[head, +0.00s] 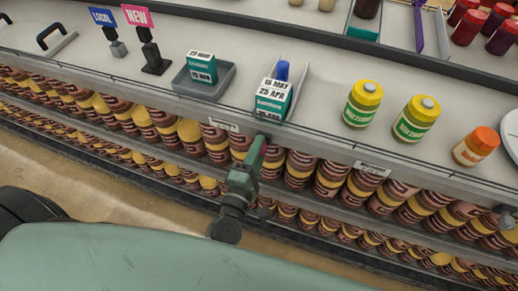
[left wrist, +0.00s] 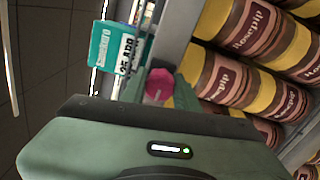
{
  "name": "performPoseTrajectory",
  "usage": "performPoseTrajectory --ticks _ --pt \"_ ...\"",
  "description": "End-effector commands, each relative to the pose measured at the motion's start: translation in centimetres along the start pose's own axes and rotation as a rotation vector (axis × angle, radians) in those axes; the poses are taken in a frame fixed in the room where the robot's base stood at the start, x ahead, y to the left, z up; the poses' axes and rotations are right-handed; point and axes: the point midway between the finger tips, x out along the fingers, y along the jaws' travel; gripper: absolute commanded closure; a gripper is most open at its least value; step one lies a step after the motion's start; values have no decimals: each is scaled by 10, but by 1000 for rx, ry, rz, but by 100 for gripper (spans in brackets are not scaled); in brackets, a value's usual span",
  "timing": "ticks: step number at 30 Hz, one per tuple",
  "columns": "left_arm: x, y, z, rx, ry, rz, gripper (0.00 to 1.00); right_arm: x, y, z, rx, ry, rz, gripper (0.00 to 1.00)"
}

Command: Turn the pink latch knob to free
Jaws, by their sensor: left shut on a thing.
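The pink latch knob (left wrist: 159,84) shows in the left wrist view, at the shelf's front edge below a teal and white box. It is hidden in the head view. My left gripper (head: 262,138) reaches up to the shelf's front edge in the head view, just below the narrow tray with the dated boxes. It is shut on the pink knob, and its green finger (left wrist: 185,95) shows beside the knob in the left wrist view. How far the knob is turned cannot be told. My right gripper is not in view.
Dated teal and white boxes (head: 273,101) stand in a narrow tray (head: 300,88) with a blue piece behind them. A grey tray (head: 223,87) with another box is to the left. Yellow-lidded jars (head: 362,104) stand to the right. Rows of brown jars (head: 333,173) fill the lower shelves.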

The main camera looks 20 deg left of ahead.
Motion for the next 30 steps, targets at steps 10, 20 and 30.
performPoseTrajectory --ticks 10,20,30 --pt "0 -1 0 -35 0 -2 100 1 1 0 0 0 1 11" --pt "0 -1 0 -34 0 -2 48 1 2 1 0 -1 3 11" --pt "-2 -1 0 -33 0 -1 48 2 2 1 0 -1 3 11"
